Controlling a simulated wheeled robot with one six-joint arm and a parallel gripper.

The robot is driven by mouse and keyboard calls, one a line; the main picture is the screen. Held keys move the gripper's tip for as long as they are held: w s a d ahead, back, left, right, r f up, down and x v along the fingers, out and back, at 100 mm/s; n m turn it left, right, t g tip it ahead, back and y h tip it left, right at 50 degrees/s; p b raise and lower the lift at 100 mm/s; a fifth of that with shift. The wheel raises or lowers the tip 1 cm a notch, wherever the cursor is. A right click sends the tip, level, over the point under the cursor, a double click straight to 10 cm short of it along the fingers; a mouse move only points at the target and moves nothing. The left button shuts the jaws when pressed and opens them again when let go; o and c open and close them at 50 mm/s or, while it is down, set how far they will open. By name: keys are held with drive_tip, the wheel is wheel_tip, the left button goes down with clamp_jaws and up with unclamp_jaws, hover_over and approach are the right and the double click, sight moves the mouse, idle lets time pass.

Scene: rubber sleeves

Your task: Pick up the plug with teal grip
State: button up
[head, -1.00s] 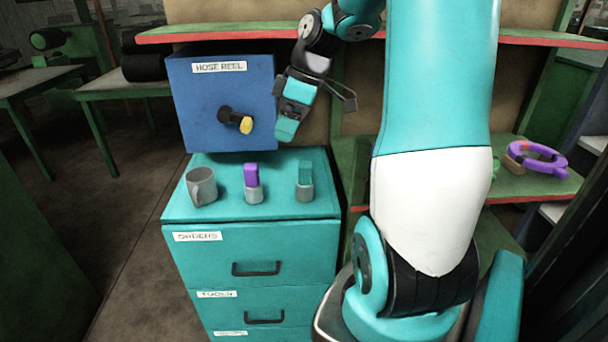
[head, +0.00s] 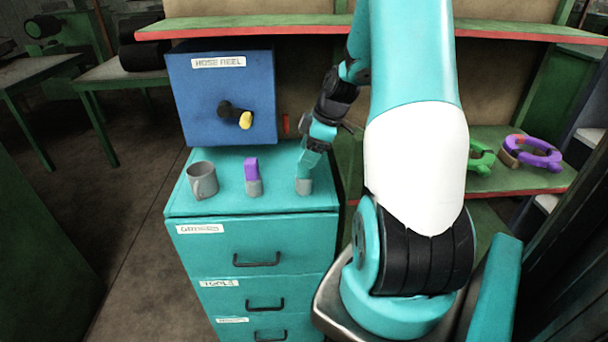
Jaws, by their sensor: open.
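The plug with teal grip (head: 304,185) stands upright on the teal cabinet top, at its right side. Its grey lower part shows; its teal grip is hard to tell from my teal gripper in front of and above it. My gripper (head: 309,162) points down at the plug's upper part, with its jaws open. Whether the fingers stand around the grip or just above it cannot be told.
A plug with purple grip (head: 252,176) stands to the left, and a grey mug (head: 202,181) farther left. The blue hose reel box (head: 222,97) rises behind them. A green shelf with a red edge (head: 480,36) runs above. The cabinet top (head: 225,205) is clear in front.

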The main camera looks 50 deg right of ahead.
sight(304, 175)
drive_tip(key=shift+d+p+x, duration=0.1)
drive_tip(key=shift+p+x, duration=0.35)
drive_tip(key=shift+x, duration=0.9)
drive_tip(key=shift+d+p+x, duration=0.15)
drive_tip(key=shift+p+x, duration=0.3)
drive_tip(key=shift+x, duration=0.9)
drive_tip(key=shift+w, duration=0.15)
drive_tip(key=c, duration=1.1)
drive_tip(key=shift+c, duration=0.2)
drive_tip(key=shift+r, duration=0.15)
